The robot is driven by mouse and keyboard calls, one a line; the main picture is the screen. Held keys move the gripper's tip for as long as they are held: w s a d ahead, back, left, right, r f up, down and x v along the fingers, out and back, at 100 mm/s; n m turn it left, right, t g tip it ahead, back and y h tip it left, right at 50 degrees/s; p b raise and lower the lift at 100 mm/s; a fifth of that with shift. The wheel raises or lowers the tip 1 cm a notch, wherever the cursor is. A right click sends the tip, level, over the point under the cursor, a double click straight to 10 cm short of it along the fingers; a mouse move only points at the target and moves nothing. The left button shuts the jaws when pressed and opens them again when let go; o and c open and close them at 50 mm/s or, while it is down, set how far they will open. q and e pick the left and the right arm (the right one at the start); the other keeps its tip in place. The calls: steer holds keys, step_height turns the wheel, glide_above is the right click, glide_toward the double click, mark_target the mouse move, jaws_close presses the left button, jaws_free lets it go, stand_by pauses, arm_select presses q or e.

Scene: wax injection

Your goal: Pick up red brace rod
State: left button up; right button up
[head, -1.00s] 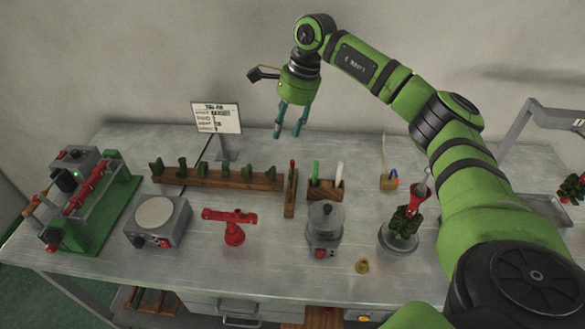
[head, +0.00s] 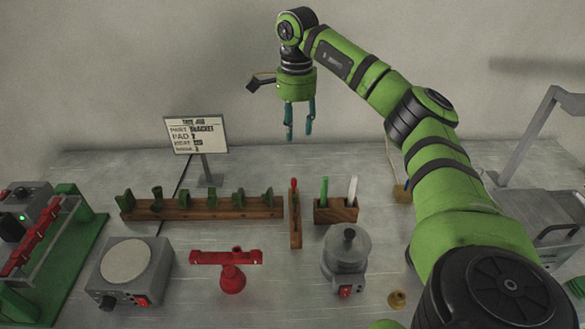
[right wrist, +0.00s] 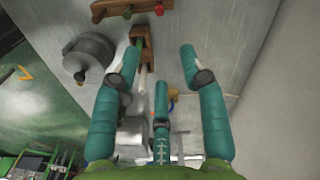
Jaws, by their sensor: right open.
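A thin red upright piece (head: 294,184) stands at the far end of a narrow wooden strip (head: 296,232); it is the only red rod-like thing I see, but I cannot be sure it is the brace rod. In the right wrist view a wooden strip (right wrist: 112,10) with red and green ends lies at the top edge. My right gripper (head: 299,135) hangs open and empty above the back of the table, fingers down. Its spread teal fingers also show in the right wrist view (right wrist: 160,68). My left gripper is out of view.
A wooden block (head: 336,212) holds a green and a white rod beside the strip. A grey pot (head: 347,252), a red stand (head: 231,276), a round-topped plate unit (head: 128,262), a rack of green pieces (head: 190,210) and a sign (head: 196,136) stand around it.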

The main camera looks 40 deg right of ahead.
steer(key=b, duration=0.8)
glide_above(294, 180)
steer(key=f, duration=1)
steer(key=shift+w+d+f, duration=0.15)
steer(key=shift+w+f, duration=0.05)
steer(key=shift+w, duration=0.1)
steer(key=shift+s+f, duration=0.1)
steer(key=shift+f, duration=0.35)
steer(key=f, duration=0.3)
steer(key=f+p, duration=0.1)
steer(key=f, duration=0.2)
steer(key=shift+s, duration=0.2)
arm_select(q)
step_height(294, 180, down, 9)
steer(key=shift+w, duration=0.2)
arm_select(e)
steer(key=shift+f, duration=0.35)
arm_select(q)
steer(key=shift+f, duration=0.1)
arm_select(e)
jaws_close()
